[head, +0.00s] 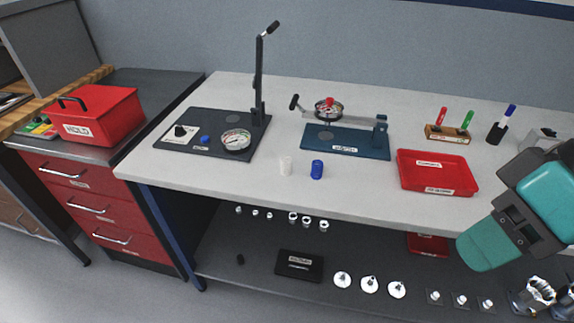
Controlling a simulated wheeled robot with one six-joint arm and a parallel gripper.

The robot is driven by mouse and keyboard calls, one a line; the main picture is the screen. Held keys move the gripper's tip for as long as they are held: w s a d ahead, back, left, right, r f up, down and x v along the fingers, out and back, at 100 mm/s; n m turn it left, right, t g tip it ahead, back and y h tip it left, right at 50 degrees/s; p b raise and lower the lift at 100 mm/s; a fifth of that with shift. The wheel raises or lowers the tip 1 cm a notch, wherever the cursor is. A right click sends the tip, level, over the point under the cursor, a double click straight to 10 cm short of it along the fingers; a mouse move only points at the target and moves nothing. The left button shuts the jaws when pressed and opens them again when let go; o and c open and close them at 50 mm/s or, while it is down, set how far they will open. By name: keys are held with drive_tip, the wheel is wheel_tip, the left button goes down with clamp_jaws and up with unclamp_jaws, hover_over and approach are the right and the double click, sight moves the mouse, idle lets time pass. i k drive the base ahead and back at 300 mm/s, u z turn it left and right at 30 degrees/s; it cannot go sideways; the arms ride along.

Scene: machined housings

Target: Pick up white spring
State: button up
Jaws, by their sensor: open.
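The white spring (286,166) is a small pale cylinder standing upright on the light grey worktop, near its front edge. A blue spring (317,169) stands just to its right, with a small gap between them. Parts of my teal and dark grey arm show at the right edge, well to the right of the white spring. I cannot make out gripper jaws or fingertips there. Nothing hides the white spring.
A black-based lever press with a gauge (236,139) stands behind left. A blue-based fixture (346,141) stands behind, and a red tray (437,173) lies right. The worktop (230,180) is clear around the springs. The lower shelf holds metal parts and a black box (299,266).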

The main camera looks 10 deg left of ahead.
sight(289, 166)
drive_tip(key=u, duration=2.55)
drive_tip(key=i, duration=1.1)
drive_tip(key=z, duration=2.55)
